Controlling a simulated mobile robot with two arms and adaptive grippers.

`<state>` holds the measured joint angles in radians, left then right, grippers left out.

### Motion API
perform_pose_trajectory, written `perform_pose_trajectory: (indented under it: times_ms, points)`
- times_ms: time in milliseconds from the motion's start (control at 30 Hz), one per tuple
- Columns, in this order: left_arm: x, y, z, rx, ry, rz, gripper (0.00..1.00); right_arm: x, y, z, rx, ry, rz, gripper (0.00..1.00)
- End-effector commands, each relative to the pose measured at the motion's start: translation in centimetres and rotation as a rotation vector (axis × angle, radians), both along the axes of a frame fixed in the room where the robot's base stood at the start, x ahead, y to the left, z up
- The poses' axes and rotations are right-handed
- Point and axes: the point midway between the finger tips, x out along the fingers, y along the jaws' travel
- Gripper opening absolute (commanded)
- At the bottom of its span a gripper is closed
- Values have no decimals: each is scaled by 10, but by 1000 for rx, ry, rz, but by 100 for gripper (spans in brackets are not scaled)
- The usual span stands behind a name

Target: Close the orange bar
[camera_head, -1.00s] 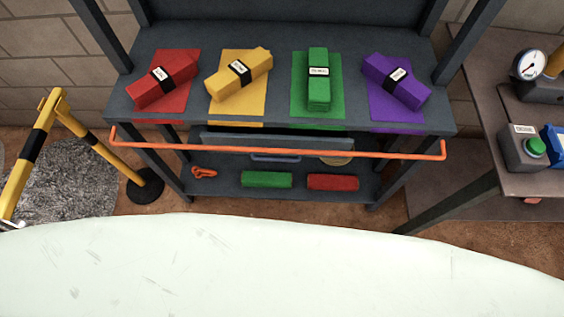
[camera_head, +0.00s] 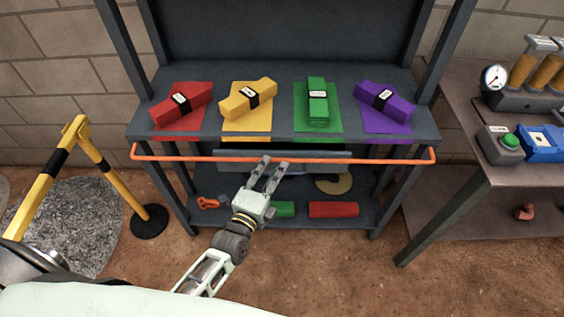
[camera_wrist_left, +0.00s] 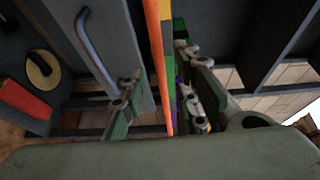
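The orange bar (camera_head: 350,160) runs level across the front of the dark shelf unit, just below its upper shelf, with bent ends at both sides. My left gripper (camera_head: 274,164) reaches up to the bar, left of its middle, with its two fingers apart. In the left wrist view the orange bar (camera_wrist_left: 159,50) passes between the spread fingers of my left gripper (camera_wrist_left: 156,66). I cannot tell whether a finger touches it. My right gripper is not in view.
Red, yellow, green (camera_head: 318,105) and purple blocks lie on matching mats on the upper shelf (camera_head: 210,75). The lower shelf holds a red block (camera_head: 333,209) and other items. A yellow-black barrier (camera_head: 105,165) stands left. A side table (camera_head: 462,150) with gauge and green button stands right.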

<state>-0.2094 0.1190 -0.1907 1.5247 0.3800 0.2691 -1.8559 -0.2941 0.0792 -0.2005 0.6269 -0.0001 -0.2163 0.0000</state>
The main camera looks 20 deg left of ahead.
Motion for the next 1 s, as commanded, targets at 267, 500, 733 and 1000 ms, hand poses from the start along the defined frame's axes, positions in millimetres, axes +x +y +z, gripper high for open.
perform_pose_trajectory:
  times_ms: [267,500,733,1000]
  points:
    - [40,-5,-2,-1,1,-1,29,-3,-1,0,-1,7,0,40]
    - [50,-6,-2,-2,3,-1,29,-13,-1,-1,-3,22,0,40]
    - [50,-6,-2,-2,3,-1,25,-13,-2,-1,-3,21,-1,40]
    - [50,-6,-2,-2,3,-1,2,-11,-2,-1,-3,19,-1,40]
